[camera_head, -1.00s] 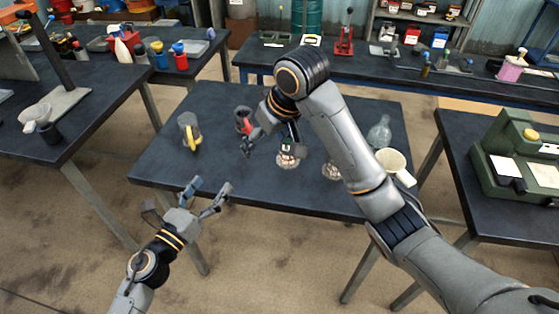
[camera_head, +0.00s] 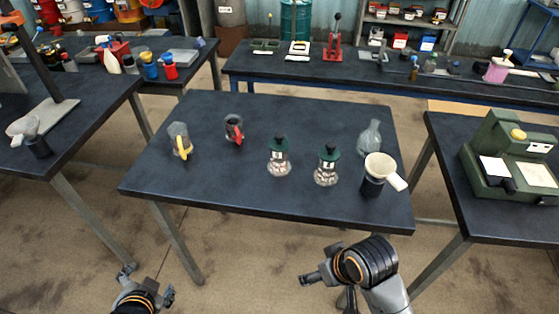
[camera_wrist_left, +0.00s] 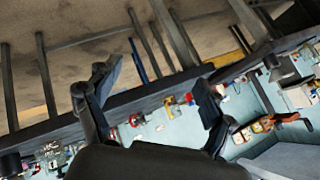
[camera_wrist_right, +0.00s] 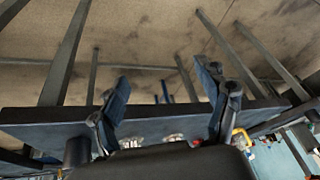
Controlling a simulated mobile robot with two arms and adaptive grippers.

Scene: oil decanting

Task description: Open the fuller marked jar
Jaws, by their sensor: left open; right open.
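Two clear glass jars with dark green lids and white labels stand upright at the middle of the dark table: the left jar (camera_head: 278,158) and the right jar (camera_head: 326,166). Both lids are on. Both hold pale, brownish contents low down; I cannot tell which is fuller. My left gripper (camera_head: 146,283) is open and empty in front of the table, low at the left; its spread fingers show in the left wrist view (camera_wrist_left: 157,92). My right gripper (camera_wrist_right: 166,80) is open and empty, in front of the table's right part, away from the jars.
On the table (camera_head: 225,190) stand a yellow-handled jug (camera_head: 180,141), a red-handled jug (camera_head: 234,130), a clear flask (camera_head: 370,138) and a cream funnel (camera_head: 382,168) over a dark cup. A green machine (camera_head: 512,160) is on the right bench. The table's front left is clear.

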